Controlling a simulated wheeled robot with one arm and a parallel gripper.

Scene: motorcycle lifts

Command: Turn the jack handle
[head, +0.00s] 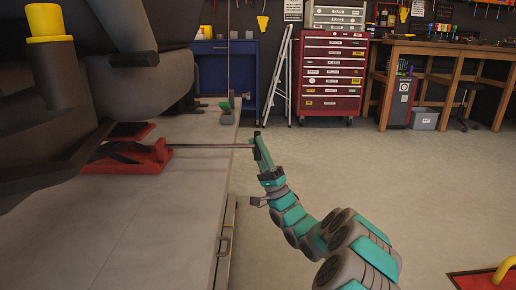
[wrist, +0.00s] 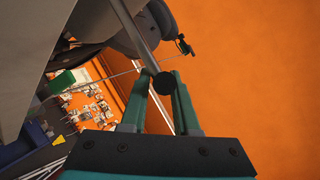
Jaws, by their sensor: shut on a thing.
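A red jack (head: 150,160) with black parts sits on the grey lift platform (head: 150,215) at the left of the head view. Its long thin handle (head: 210,146) runs out to the right, past the platform's edge. My gripper (head: 258,145) is at the handle's outer end and is shut on it. In the wrist view, the grey handle rod (wrist: 137,37) comes down from the top to a dark round end (wrist: 165,82) at the green fingertips of my gripper (wrist: 163,86). The fingers partly hide the contact.
A large dark motorcycle (head: 65,100) looms over the platform at upper left. A red tool chest (head: 332,75), a stepladder (head: 279,75) and a wooden workbench (head: 440,48) stand at the back. A red object with a yellow bar (head: 505,270) is at lower right. The middle floor is clear.

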